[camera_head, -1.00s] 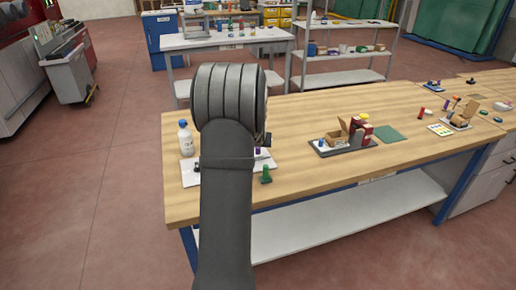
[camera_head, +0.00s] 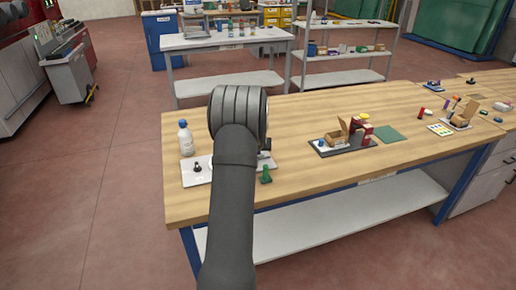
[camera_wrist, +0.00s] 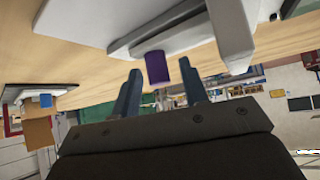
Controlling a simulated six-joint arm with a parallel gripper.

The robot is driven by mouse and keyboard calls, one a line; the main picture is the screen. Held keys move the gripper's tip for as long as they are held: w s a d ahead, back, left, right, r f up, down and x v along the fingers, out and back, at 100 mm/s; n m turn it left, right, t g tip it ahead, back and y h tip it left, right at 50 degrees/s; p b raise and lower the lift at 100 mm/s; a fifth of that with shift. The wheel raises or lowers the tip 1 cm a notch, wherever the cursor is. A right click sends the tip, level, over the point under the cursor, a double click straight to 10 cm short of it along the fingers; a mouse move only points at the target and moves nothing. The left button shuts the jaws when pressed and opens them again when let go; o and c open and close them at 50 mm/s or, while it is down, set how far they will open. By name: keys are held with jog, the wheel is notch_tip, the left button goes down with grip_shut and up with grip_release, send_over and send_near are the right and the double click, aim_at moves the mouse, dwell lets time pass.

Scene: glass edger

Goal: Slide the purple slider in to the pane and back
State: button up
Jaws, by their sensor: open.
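The purple slider (camera_wrist: 157,67) shows in the wrist view as a short purple block beside a pale grey part of the fixture (camera_wrist: 165,30). My gripper (camera_wrist: 160,67) is open, with one dark finger on each side of the purple slider. A gap shows on both sides, so the fingers look apart from it. In the head view my arm hides the slider and my gripper. The fixture's white base plate (camera_head: 190,180) shows partly, left of my arm. I cannot make out the glass pane for certain in either view.
A black knob (camera_head: 197,168) stands on the base plate. A white bottle (camera_head: 186,140) stands behind it, and a green piece (camera_head: 266,175) is right of my arm. Farther right are a dark tray (camera_head: 342,147) with a box and a green mat (camera_head: 391,134). Bare wood lies between.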

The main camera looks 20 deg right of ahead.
grip_shut()
jog(key=shift+a, duration=1.4)
grip_release()
